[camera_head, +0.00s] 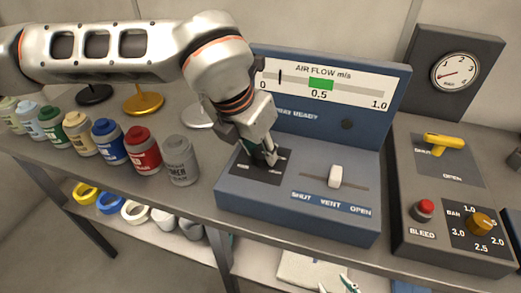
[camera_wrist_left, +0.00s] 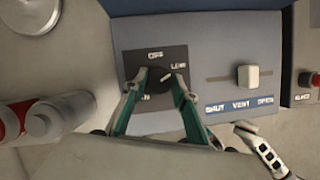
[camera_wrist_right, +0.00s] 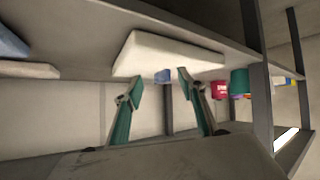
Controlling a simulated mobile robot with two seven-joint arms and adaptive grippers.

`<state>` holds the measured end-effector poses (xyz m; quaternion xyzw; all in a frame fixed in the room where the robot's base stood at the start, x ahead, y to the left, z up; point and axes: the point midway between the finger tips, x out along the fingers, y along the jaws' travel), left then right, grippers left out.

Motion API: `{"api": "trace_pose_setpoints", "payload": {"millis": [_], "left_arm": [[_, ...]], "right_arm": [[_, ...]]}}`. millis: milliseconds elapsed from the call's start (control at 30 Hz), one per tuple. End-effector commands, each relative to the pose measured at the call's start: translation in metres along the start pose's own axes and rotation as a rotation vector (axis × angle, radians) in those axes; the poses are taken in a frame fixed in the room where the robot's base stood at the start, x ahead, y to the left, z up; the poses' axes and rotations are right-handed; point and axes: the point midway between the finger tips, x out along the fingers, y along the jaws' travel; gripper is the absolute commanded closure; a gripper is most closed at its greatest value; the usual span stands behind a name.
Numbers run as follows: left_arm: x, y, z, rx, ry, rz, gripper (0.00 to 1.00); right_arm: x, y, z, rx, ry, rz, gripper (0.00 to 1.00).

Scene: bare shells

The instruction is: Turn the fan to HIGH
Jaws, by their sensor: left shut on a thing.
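The fan knob (camera_wrist_left: 156,84) is a dark dial on a black plate (camera_wrist_left: 129,62) on the blue panel (camera_head: 320,207). A pale mark on the knob seems to point up-right toward LOW. My left gripper (camera_head: 262,157) is shut on the knob, a teal finger on each side, also in the left wrist view (camera_wrist_left: 153,78). The air flow gauge (camera_head: 330,84) has its needle left of the green zone. My right gripper (camera_wrist_right: 160,84) is open and empty below the tabletop.
A white slider (camera_head: 335,176) stands around VENT, right of the knob. Paint jars, including a grey one (camera_head: 180,160) and a red one (camera_head: 142,150), stand left of the panel. A panel with a yellow handle (camera_head: 444,143) and red button (camera_head: 423,210) is at right.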

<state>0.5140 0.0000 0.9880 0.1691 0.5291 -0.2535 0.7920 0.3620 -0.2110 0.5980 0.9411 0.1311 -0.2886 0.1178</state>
Motion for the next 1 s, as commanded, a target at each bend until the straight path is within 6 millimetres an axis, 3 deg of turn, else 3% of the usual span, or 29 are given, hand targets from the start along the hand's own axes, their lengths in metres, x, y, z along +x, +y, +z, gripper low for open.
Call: {"api": "trace_pose_setpoints", "payload": {"millis": [1000], "left_arm": [[-0.0005, 0.0053, 0.0037, 0.816, -0.002, -0.338, 0.94]], "right_arm": [[-0.0075, -0.0059, -0.0002, 0.009, -0.007, -0.011, 0.6]]}}
